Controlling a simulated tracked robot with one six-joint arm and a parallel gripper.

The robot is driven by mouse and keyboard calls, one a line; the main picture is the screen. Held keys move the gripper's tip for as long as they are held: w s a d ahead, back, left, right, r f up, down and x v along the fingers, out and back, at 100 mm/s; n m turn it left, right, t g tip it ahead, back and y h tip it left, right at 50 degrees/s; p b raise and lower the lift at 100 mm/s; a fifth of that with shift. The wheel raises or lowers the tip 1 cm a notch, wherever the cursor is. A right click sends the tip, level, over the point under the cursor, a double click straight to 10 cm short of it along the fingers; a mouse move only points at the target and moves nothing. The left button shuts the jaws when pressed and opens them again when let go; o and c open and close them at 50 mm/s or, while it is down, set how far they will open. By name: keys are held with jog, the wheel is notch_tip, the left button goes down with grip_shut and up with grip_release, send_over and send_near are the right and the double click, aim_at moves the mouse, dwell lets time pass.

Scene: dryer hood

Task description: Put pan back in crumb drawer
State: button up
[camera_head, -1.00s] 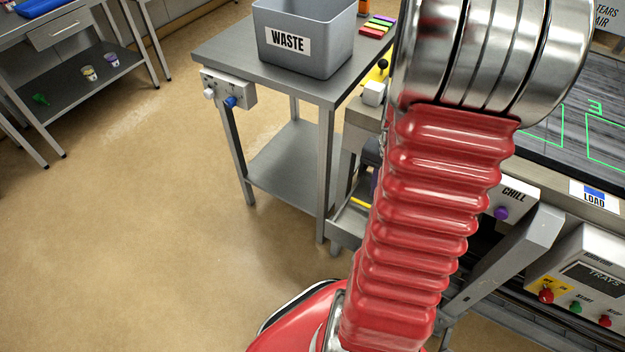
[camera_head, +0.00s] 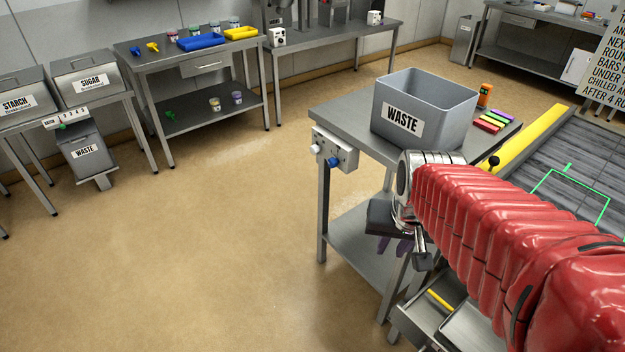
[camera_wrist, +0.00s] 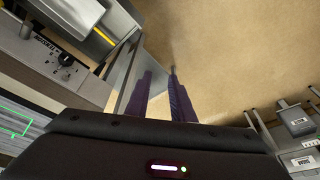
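In the head view my gripper (camera_head: 396,246) hangs beside the grey side table, left of the conveyor machine, its purple fingers partly hidden by my arm. In the wrist view my gripper (camera_wrist: 160,70) shows two purple fingers apart with nothing between them. A grey metal drawer or tray (camera_head: 412,322) with a yellow strip (camera_head: 440,300) sits low at the machine's end, below and right of my gripper. A lighter metal tray, possibly the pan (camera_head: 470,328), lies next to it, partly hidden by my arm. The yellow strip also shows in the wrist view (camera_wrist: 103,36).
The side table (camera_head: 340,112) carries a grey WASTE bin (camera_head: 430,100) and coloured blocks (camera_head: 491,121). A control box (camera_head: 335,150) juts from its left end. The machine's belt (camera_head: 590,150) lies at right. The floor (camera_head: 220,240) at left is clear.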

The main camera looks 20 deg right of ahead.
jog(key=s+a+r+n+t, duration=0.1)
jog(key=s+a+r+n, duration=0.1)
jog(key=a, duration=0.3)
jog(key=s+a+r+n+t+y, duration=0.1)
jog(key=s+a+r+n, duration=0.1)
jog(key=a, duration=0.4)
notch_tip(320, 180, up, 2)
jog(key=shift+r+n, duration=0.1)
jog(key=shift+n, duration=0.4)
jog(key=shift+s, duration=0.1)
jog(key=shift+d, duration=0.1)
